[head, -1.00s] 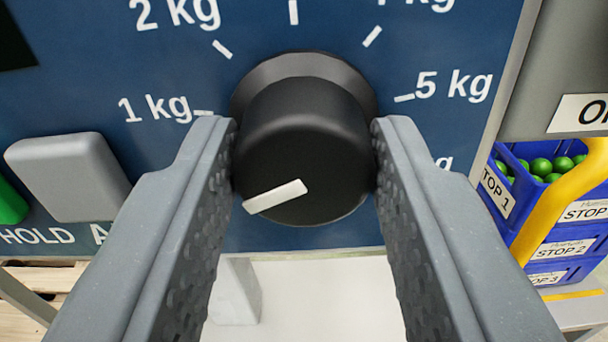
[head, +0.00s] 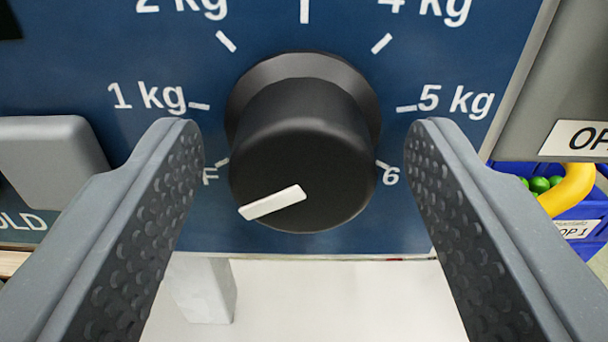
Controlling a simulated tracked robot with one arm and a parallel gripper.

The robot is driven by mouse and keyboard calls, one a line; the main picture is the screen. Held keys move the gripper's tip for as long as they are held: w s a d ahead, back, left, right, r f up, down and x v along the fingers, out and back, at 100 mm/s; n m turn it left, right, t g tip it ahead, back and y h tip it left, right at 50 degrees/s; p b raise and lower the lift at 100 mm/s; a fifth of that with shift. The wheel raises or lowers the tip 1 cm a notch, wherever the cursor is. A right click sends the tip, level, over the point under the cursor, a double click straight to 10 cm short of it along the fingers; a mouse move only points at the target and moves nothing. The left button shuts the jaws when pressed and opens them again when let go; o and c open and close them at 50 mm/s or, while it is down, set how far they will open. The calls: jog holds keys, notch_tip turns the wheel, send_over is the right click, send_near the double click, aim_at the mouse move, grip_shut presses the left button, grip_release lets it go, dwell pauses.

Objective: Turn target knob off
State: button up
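The target knob (head: 300,150) is a black round knob on a blue panel (head: 80,70), in the middle of the head view. Its white pointer mark (head: 273,202) points to the lower left, toward a tick beside a partly hidden label ending in "F" (head: 210,176). Labels around the knob read 1 kg, 2 kg, 4 kg, 5 kg and 6. My gripper (head: 304,150) is open, with one finger on each side of the knob. A visible gap separates each finger from the knob.
A grey button (head: 50,160) is on the panel at the left. Blue crates (head: 590,208) with green balls (head: 540,184) and a yellow curved bar (head: 568,190) are at the right. A white surface (head: 330,300) lies below the panel.

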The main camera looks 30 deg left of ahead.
jog(key=v, duration=1.4)
jog(key=shift+a, duration=0.1)
dwell(0.4)
jog(key=w+d+r+m+h, duration=0.3)
jog(key=d+r+m+h, duration=0.3)
jog(key=d+r, duration=1.45)
jog(key=s+d+r+h, duration=0.1)
jog(key=s+d+r, duration=0.1)
jog(key=d, duration=0.3)
jog(key=s+d+r+h, duration=0.2)
jog(key=s+d+r, duration=0.1)
jog(key=d, duration=0.2)
jog(key=shift+s+h, duration=0.3)
jog(key=shift+s, duration=0.1)
jog(key=c, duration=0.4)
jog(key=shift+d, duration=0.1)
jog(key=shift+c, duration=0.2)
